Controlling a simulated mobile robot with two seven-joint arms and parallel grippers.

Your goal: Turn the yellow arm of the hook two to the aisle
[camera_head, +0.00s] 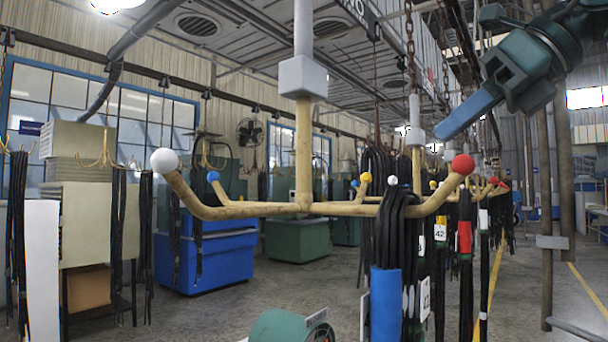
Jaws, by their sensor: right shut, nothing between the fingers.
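A large pale-yellow hook (304,150) hangs close in front of me from a grey block on a rod. Its curved arms end in coloured balls: white (164,161) at left, blue (213,176), yellow (366,178) right of the stem, and red (463,164) at right. The yellow-ball arm points away from me. A similar hook (417,162) hangs behind it at right; I cannot tell which is hook two. My right gripper (440,136), with blue fingers, is shut and empty, above and left of the red ball, apart from it. My left gripper does not show.
Black hoses (397,225) with a blue sleeve (385,303) hang at the near hook's right side. More tagged hoses (465,230) hang behind. A yellow floor line (494,275) runs along the aisle at right. A blue cabinet (206,258) stands at left.

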